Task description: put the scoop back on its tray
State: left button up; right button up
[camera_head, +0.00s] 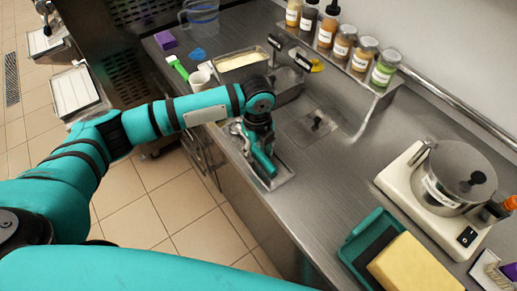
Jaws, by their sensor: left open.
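A scoop with a teal handle (264,162) and silver metal parts lies at a small metal tray (284,180) near the counter's front edge. The tray's rim shows around the handle's lower end. My left gripper (257,143) points down right over the scoop, at the upper end of the handle, and is open. The arm and gripper hide part of the scoop and tray, so I cannot tell whether the fingers touch the handle. My right gripper is out of view.
Metal pans (243,61), one with pale contents, stand behind the gripper. A white cup (199,81) and a green brush (178,67) lie left. A white appliance with a pot (440,180) and a teal tray (358,238) stand right. The counter between is mostly clear.

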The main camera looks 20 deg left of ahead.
aim_at(258, 152)
pick_arm(q)
notch_tip(258, 152, up, 12)
jog(key=b, duration=0.2)
jog(key=shift+s+r, duration=0.15)
